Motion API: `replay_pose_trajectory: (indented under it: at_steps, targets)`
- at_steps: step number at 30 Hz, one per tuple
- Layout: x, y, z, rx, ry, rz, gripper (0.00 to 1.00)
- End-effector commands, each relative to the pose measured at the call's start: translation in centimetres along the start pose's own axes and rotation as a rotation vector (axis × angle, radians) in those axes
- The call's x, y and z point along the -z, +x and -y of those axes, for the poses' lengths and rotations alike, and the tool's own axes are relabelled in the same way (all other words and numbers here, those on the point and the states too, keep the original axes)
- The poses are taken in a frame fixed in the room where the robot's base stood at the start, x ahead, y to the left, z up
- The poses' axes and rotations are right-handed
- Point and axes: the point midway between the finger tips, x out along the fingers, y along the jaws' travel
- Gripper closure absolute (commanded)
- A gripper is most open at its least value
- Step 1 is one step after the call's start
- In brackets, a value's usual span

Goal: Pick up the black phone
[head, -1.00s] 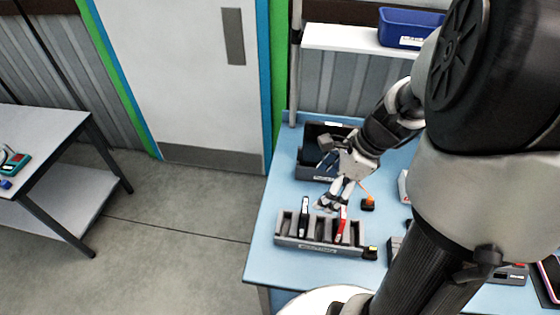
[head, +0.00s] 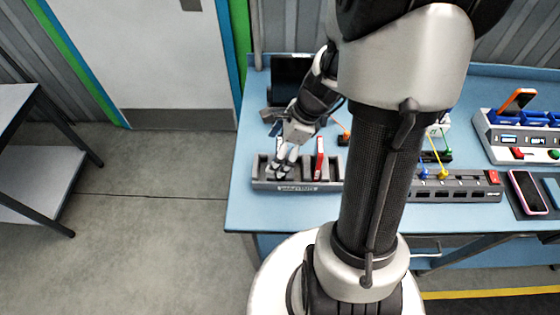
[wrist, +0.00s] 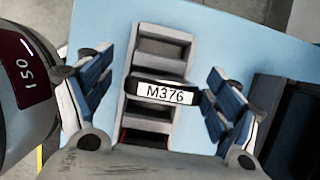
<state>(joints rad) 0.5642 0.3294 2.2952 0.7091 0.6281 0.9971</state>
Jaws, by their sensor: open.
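The black phone (wrist: 138,85) stands on edge in a slot of the grey rack (wrist: 148,31), its white M376 label facing up in the wrist view. My gripper (wrist: 160,75) is open above it, with one finger on each side of the phone and apart from it. In the head view my gripper (head: 281,168) is low over the left part of the rack (head: 297,187) and largely hides the black phone.
A red item (head: 320,158) stands in the rack right of my gripper. A dark bin (head: 290,72) is behind. A grey strip with a red switch (head: 493,177), a pink-edged phone (head: 527,191) and an orange phone (head: 518,100) are to the right.

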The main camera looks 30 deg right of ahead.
Motion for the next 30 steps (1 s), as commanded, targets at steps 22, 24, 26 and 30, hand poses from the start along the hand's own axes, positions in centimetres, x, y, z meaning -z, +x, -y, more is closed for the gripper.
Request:
replay_pose_trajectory:
  at_steps: [22,24,26,30]
  targets:
    - [0.3,3.5,0.3,-0.001,0.000,-0.001,0.36]
    - [0.3,3.5,0.3,-0.001,0.000,-0.001,0.41]
    - [0.3,3.5,0.3,-0.001,0.000,-0.001,0.45]
    - [0.3,3.5,0.3,-0.001,0.000,-0.001,0.54]
